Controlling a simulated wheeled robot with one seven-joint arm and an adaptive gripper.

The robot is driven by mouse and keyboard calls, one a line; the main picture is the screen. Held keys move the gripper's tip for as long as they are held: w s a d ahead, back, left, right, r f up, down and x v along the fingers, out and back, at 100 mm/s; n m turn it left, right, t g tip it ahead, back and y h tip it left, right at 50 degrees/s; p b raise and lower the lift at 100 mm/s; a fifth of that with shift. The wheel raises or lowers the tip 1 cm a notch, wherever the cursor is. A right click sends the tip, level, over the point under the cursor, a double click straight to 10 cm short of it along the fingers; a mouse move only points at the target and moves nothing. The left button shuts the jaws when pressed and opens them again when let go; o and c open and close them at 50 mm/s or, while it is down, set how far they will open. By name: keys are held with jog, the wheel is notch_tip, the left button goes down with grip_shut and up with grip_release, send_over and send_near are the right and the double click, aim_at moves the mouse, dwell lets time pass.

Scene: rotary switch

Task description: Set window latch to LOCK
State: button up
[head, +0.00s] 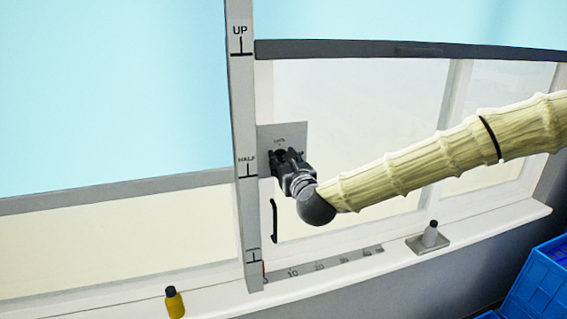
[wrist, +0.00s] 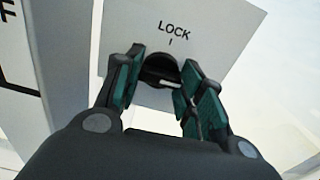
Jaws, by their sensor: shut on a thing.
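The window latch is a dark round knob (wrist: 158,68) on a grey plate (wrist: 205,25) marked LOCK with a tick above the knob. The plate (head: 296,131) also shows in the head view on the window frame, right of the upright post. My gripper (wrist: 162,85) is shut on the knob, with one finger on each side. In the head view my gripper (head: 283,158) covers most of the knob. A pale bar shows on the knob between the fingers, lying roughly crosswise in the wrist view. Much of the knob is hidden by the fingers.
An upright post (head: 243,130) marked UP and HALF stands just left of the plate. A dark handle (head: 274,221) is below. Blue crates (head: 540,285) stand lower right.

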jog(key=n+b, duration=0.2)
jog(key=b, duration=0.1)
jog(key=shift+f+n, duration=0.25)
jog(key=shift+n, duration=0.05)
jog(key=n+b, duration=0.7)
jog(key=n, duration=0.3)
jog(key=shift+r+b, duration=0.15)
jog(key=shift+b, duration=0.25)
jog(key=n+b, duration=0.2)
jog(key=n, duration=0.2)
jog(key=shift+n, duration=0.4)
jog(key=shift+r, duration=0.1)
jog(key=o, duration=1)
